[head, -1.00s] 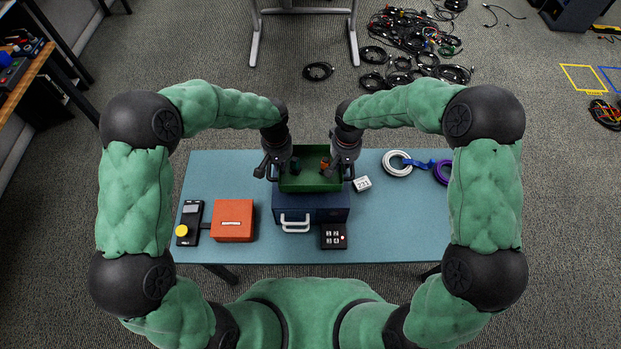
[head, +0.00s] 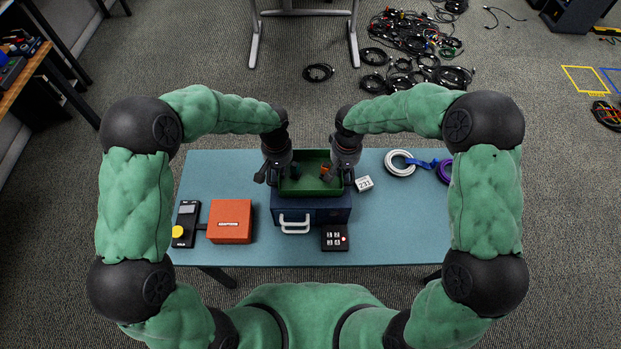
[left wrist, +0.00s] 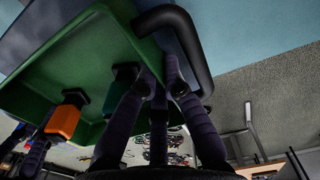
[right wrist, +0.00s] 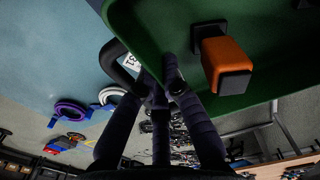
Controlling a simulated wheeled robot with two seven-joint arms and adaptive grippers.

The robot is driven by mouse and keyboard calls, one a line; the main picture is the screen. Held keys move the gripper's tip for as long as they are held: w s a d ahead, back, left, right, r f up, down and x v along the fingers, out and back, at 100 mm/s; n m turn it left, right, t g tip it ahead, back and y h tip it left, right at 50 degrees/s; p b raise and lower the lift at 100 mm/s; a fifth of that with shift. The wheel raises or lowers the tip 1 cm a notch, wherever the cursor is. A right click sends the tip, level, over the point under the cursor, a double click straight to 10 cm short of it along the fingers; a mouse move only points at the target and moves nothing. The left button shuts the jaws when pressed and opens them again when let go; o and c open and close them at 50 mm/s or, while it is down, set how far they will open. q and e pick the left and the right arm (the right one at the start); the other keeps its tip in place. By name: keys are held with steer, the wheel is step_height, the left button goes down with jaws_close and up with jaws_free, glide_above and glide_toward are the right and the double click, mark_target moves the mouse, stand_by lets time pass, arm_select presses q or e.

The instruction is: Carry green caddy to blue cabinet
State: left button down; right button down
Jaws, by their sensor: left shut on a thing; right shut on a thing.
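The green caddy (head: 312,188) is an open tray with black side handles. It holds an orange block (right wrist: 225,62) with black ends and a dark green block (left wrist: 121,85). The blue cabinet (head: 330,212), with a pale front handle, stands mid-table. In the head view the caddy overlaps the cabinet's rear part; I cannot tell if they touch. My left gripper (head: 270,179) is shut on the caddy's left handle (left wrist: 188,40). My right gripper (head: 349,179) is shut on its right handle (right wrist: 118,66). The caddy looks about level in the head view.
On the teal table (head: 400,225), an orange box (head: 230,222) and a black device with a yellow knob (head: 186,224) stand left. A black keypad (head: 335,238) is in front of the cabinet; a white label block (head: 363,184) and cable coils (head: 400,163) lie right.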

arm_select(q)
steer(key=shift+f, duration=0.2)
arm_select(e)
steer(key=shift+f, duration=0.2)
arm_select(q)
steer(key=c, duration=1.4)
jaws_free()
arm_select(e)
steer(key=c, duration=1.4)
jaws_free()
steer(key=shift+r, duration=0.1)
arm_select(q)
steer(key=shift+r, duration=0.1)
step_height(320, 180, up, 12)
steer(key=shift+f, duration=0.1)
arm_select(e)
step_height(320, 180, up, 12)
